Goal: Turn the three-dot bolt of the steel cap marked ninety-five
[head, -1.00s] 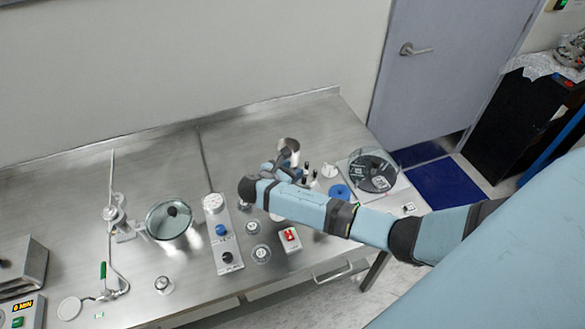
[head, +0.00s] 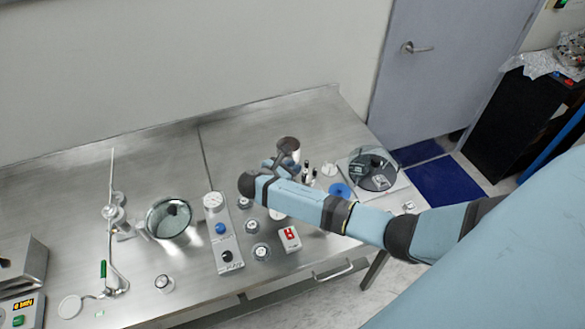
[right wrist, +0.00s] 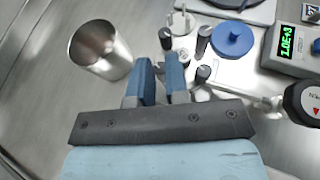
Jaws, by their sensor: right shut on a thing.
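My right gripper (head: 286,163) is beside a steel cup (head: 289,144). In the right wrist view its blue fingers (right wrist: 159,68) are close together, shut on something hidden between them. A black-topped peg (right wrist: 166,38) shows just beyond the fingertips. My left gripper is not in view.
Near the gripper are a blue disc (right wrist: 232,39), a white pronged piece (right wrist: 181,22) and a green-lit readout (right wrist: 288,42). A glass-covered dark plate (head: 372,170) stands right. A control strip (head: 222,235) and a bowl (head: 169,219) stand left. The bench's back middle is clear.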

